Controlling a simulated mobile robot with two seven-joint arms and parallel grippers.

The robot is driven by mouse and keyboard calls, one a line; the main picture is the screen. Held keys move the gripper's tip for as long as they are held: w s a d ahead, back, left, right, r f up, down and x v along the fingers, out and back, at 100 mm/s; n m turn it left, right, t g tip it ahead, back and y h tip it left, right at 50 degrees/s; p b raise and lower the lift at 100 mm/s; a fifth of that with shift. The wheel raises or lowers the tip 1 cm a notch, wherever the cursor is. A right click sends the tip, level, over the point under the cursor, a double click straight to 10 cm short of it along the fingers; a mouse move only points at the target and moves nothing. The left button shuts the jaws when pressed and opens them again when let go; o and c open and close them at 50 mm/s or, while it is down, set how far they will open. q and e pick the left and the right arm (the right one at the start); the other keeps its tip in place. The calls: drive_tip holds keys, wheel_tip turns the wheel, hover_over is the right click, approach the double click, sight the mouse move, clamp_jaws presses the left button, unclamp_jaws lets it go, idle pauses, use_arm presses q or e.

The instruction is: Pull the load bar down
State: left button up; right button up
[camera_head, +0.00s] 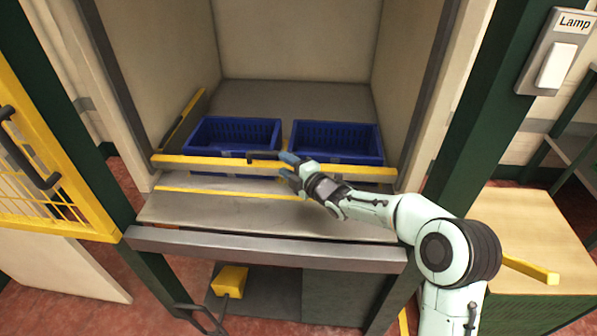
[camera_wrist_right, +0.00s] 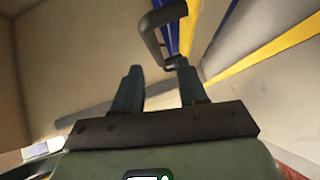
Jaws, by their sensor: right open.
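The yellow load bar (camera_head: 205,162) runs across the front of the loading bay, in front of the two blue crates. A dark handle (camera_head: 262,156) sits on it near the middle; the handle also shows in the right wrist view (camera_wrist_right: 150,38). My right gripper (camera_head: 286,167) is at the bar, just right of the handle. In the right wrist view its two fingers (camera_wrist_right: 158,78) are apart with nothing between them. The handle is beyond the fingertips, close to the right finger; I cannot tell whether they touch. My left gripper is not in view.
Blue crates stand side by side in the bay, left (camera_head: 236,133) and right (camera_head: 338,140). A grey front rail (camera_head: 260,247) lies below the bar. A yellow mesh gate (camera_head: 45,170) is at left, and a wooden-topped cabinet (camera_head: 535,225) at right.

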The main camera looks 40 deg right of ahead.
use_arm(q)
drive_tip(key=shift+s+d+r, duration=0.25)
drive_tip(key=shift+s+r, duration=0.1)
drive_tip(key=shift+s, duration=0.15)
use_arm(e)
drive_tip(key=s, duration=0.5)
drive_tip(key=shift+d+r, duration=0.25)
drive_tip(key=shift+r, duration=0.05)
